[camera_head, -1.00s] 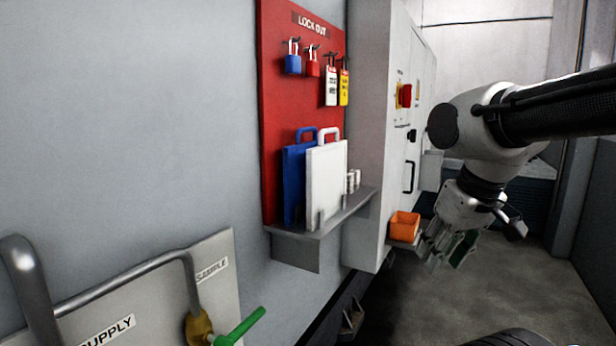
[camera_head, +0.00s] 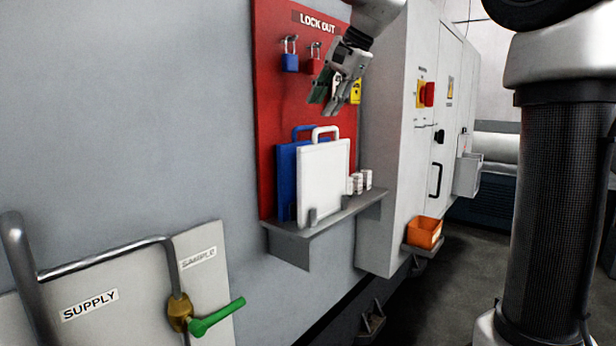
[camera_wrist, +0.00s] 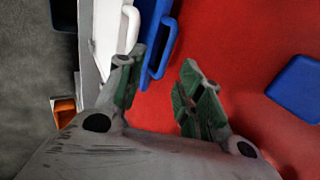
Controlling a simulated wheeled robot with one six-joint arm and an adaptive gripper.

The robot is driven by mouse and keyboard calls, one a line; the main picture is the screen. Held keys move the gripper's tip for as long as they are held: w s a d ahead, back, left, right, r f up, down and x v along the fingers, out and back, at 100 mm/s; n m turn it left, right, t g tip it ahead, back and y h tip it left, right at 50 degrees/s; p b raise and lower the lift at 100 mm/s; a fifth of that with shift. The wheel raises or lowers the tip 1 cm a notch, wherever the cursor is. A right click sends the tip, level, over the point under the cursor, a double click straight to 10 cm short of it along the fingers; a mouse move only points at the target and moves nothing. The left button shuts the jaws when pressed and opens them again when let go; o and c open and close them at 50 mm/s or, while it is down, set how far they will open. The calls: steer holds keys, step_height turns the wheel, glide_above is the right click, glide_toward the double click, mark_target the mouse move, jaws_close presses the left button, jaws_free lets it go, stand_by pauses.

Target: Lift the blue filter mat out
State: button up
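The blue filter mat (camera_head: 286,180) stands upright on the shelf against the red lockout board, largely hidden behind a white mat (camera_head: 325,180). Its blue handle loop (camera_head: 302,130) sticks up at the top. My gripper (camera_head: 325,104) is in front of the board, above both mats and beside the padlocks. In the wrist view, the two fingers of my gripper (camera_wrist: 163,65) are apart with nothing between them. The blue handle (camera_wrist: 166,48) shows just beyond the left finger there, and I cannot tell whether they touch.
A blue padlock (camera_head: 290,62) and a red padlock (camera_head: 314,66) hang near my gripper. Small white containers (camera_head: 361,181) stand on the shelf (camera_head: 325,230) right of the mats. An orange bin (camera_head: 424,232) sits lower right, by the grey cabinet (camera_head: 390,150).

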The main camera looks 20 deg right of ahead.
mark_target(308, 141)
steer(key=x, duration=0.4)
steer(key=a+x, duration=0.1)
steer(key=x, duration=0.2)
steer(key=shift+w, duration=0.3)
jaws_close()
